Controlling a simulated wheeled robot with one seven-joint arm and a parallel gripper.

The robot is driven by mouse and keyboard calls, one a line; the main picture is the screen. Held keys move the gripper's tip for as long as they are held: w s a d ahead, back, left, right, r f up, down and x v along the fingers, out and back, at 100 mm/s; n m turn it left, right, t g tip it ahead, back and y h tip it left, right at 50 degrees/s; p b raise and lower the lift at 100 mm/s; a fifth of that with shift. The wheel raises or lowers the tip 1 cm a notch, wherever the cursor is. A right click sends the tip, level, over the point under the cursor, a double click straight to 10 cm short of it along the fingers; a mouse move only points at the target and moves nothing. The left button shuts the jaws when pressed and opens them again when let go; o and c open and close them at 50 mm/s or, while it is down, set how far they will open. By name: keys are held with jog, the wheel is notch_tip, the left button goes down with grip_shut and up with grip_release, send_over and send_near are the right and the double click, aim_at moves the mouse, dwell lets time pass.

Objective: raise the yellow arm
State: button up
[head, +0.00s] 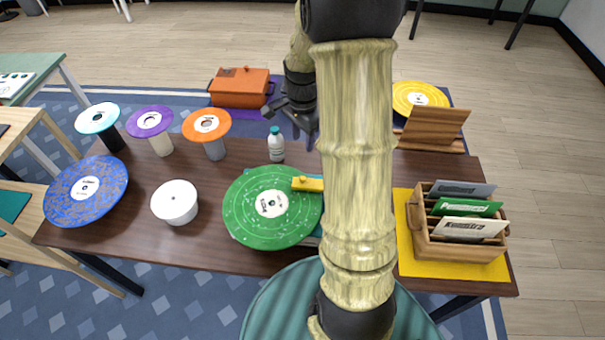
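The yellow arm (308,184) is a short bar lying over the right part of a green speckled record (256,222) with a white label. Its right end is hidden behind my own arm. The player under the record shows only as a thin light teal edge at the lower right. My gripper (300,130) is dark and stands behind the yellow arm, apart from it and above the back of the table. Its fingertips are small and partly hidden, so I cannot tell whether it is open or shut.
A white bottle (276,147) stands close to my gripper. An orange lidded box (240,88) is at the back. Several discs on stands and a white tub (175,203) are at left. A wooden card box (458,232) and a yellow disc (419,96) are at right.

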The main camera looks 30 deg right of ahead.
aim_at(303, 178)
notch_tip(303, 178, down, 16)
jog(key=shift+f+p, duration=0.1)
jog(key=shift+p, duration=1)
grip_shut()
